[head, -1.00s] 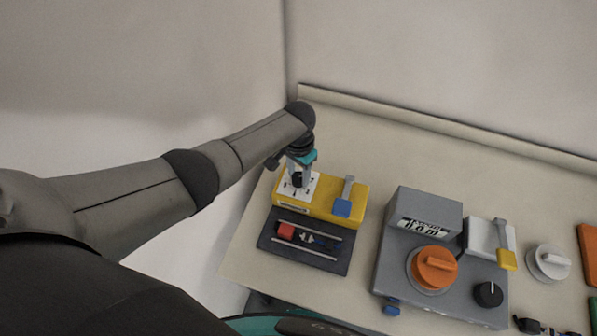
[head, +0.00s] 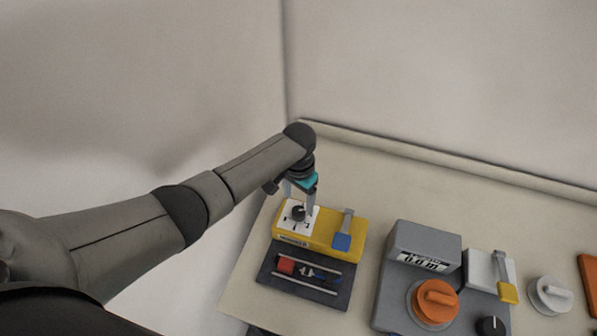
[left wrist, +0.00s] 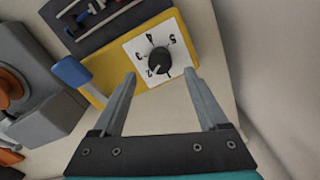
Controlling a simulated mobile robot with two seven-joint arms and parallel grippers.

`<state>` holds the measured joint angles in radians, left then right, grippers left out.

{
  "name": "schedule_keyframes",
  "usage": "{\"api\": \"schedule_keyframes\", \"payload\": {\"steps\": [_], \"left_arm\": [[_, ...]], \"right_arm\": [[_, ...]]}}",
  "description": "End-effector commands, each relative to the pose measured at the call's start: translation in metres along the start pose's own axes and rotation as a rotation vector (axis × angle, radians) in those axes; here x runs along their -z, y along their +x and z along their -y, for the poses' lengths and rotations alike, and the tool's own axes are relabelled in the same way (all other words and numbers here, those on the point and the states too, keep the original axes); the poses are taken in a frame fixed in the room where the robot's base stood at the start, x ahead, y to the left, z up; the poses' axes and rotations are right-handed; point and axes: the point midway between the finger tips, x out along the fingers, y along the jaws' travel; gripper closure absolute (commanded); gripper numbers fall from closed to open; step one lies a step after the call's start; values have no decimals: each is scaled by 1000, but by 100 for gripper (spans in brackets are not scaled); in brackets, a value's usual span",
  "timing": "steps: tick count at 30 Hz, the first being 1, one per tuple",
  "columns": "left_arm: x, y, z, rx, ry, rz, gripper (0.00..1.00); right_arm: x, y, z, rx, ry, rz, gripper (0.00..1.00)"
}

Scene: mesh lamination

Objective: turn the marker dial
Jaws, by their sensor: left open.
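The marker dial (head: 298,213) is a black round knob on a white numbered face, on top of a yellow box (head: 325,238) at the table's left end. In the left wrist view the knob (left wrist: 159,61) shows a white pointer line, which lies near the 2. My left gripper (head: 299,201) is open above the dial, its fingers pointing down at it. In the left wrist view the open fingertips (left wrist: 160,73) appear to either side of the knob, with nothing held between them. My right gripper is not in view.
A blue-tipped lever (head: 343,240) is on the box's right side. A dark tray (head: 263,275) with small parts lies in front. A grey device (head: 424,240) with a display and an orange knob (head: 434,301) stands to the right. The table behind is clear.

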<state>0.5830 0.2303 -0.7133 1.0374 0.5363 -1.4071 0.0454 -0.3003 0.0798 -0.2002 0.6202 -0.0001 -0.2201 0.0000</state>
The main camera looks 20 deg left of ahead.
Motion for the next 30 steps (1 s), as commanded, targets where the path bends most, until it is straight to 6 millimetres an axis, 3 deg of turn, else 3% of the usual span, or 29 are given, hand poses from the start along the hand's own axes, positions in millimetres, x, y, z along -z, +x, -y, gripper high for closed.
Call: {"api": "schedule_keyframes", "payload": {"steps": [6,15,21,30], "left_arm": [[1,-42,0,0,0,-3,24],[0,-91,0,0,1,-1,24],[0,-105,0,0,0,-1,24],[0,-106,0,0,0,1,24]], "right_arm": [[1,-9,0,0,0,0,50],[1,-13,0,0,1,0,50],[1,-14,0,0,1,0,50],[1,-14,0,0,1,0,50]]}}
